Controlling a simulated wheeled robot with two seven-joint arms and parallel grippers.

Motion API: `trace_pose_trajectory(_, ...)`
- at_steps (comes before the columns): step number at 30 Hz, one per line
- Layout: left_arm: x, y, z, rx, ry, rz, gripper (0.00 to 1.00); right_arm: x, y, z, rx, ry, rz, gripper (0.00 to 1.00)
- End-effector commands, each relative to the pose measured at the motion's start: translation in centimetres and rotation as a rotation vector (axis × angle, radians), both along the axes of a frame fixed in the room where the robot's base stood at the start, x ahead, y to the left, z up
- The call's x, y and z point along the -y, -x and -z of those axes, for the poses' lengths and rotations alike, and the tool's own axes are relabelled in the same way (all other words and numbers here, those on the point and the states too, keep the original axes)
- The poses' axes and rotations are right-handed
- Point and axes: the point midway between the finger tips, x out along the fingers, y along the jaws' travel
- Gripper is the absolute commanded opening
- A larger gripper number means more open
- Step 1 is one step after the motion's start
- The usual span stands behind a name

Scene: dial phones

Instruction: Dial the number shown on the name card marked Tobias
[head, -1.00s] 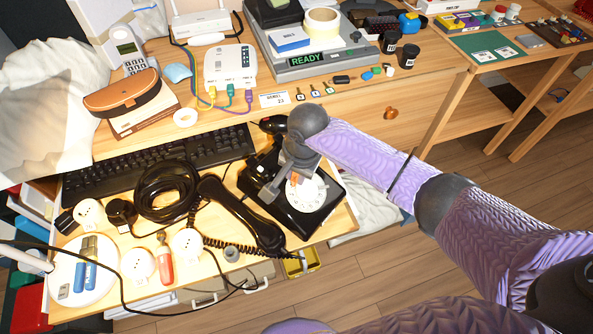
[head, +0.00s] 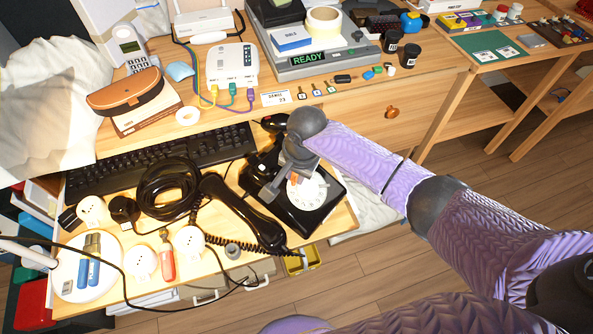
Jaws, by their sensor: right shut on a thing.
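A black rotary phone (head: 328,187) with a white dial (head: 308,194) sits on the front right of the wooden desk. Its black handset (head: 243,215) lies off the cradle to its left, on a coiled cord. My right gripper (head: 286,184) points down at the dial's upper left edge and touches or nearly touches it. Its jaws are shut at the dial; their exact grip is hidden. A small white card (head: 276,98) stands behind, with a name that looks like Daniel and the number 23. I cannot read a card marked Tobias. My left gripper is out of view.
A black keyboard (head: 158,160) and coiled black cable (head: 169,188) lie left of the phone. A white plate (head: 88,288) with blue items stands front left. A white router (head: 232,64) and a grey device reading READY (head: 318,62) stand behind. Wooden floor lies right.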

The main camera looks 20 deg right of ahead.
Motion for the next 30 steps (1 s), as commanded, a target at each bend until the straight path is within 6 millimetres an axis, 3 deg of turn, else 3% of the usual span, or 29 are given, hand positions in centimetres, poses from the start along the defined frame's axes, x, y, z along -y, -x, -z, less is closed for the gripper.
trace_pose_trajectory(30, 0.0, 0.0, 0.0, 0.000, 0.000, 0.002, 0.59, 1.0, -1.2, -0.2, 0.001, 0.001, 0.001, 0.00)
